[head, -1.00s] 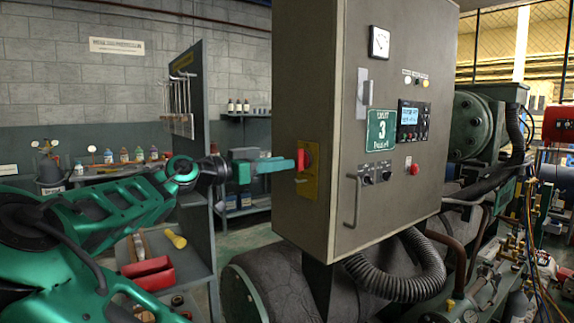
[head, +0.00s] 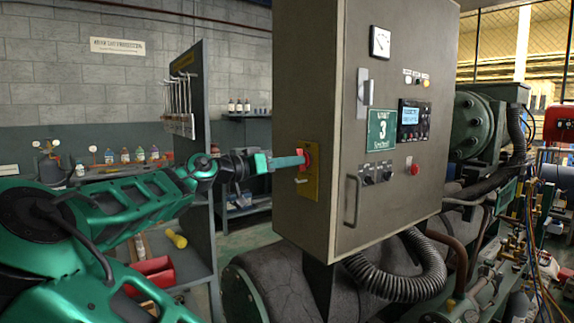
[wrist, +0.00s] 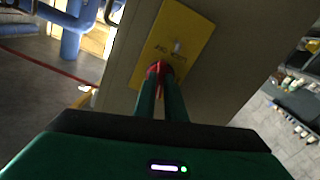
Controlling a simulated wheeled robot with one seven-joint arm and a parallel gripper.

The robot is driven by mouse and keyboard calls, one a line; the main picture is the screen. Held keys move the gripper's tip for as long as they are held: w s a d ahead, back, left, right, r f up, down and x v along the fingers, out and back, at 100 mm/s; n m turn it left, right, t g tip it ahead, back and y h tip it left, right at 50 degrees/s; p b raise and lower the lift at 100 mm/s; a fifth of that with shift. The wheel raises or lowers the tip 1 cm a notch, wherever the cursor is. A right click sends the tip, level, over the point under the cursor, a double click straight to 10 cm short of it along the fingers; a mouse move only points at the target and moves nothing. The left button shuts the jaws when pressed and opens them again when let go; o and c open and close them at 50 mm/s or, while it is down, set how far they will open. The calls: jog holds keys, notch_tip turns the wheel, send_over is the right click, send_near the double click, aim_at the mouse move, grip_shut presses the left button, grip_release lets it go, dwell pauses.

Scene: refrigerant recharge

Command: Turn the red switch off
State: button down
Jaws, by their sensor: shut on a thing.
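The red switch (head: 307,158) sits on a yellow plate (head: 311,187) on the left side of the grey control cabinet (head: 285,100). My gripper (head: 303,160) reaches it from the left, with its fingertips at the switch. In the wrist view the two green fingers of my gripper (wrist: 161,75) are shut on the red switch (wrist: 155,69), which shows between and just beyond their tips. The yellow plate (wrist: 172,38) fills the area around it, with a small light-coloured part and dark lettering. The fingers hide much of the switch, so its exact angle is hard to tell.
The cabinet front carries a gauge (head: 379,42), a display panel (head: 413,121), a red button (head: 414,169) and a handle (head: 352,200). A tool panel (head: 190,100) and shelf with a red bin (head: 152,273) stand to the left. Machinery fills the right.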

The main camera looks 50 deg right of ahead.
jog(key=shift+w+a+n, duration=0.1)
jog(key=shift+w+n, duration=0.15)
jog(key=shift+n, duration=0.35)
